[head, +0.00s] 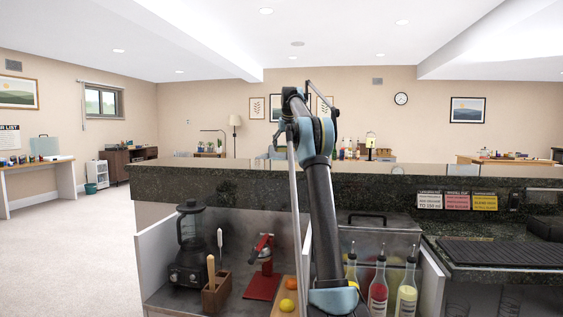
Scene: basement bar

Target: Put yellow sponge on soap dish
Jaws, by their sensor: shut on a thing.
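I cannot make out a yellow sponge or a soap dish in the head view. My arm rises through the middle of the view, in front of the bar counter (230,187). I cannot make out my gripper or its fingertips, so what it holds does not show. My arm covers part of the lower worktop and the steel panel behind it.
A black blender (189,250), a wooden utensil box (216,292) and a red press (263,272) stand left of my arm. A yellow fruit (291,283) and an orange one (286,305) lie beside it. Sauce bottles (378,290) stand right. A ribbed black surface (505,253) lies far right.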

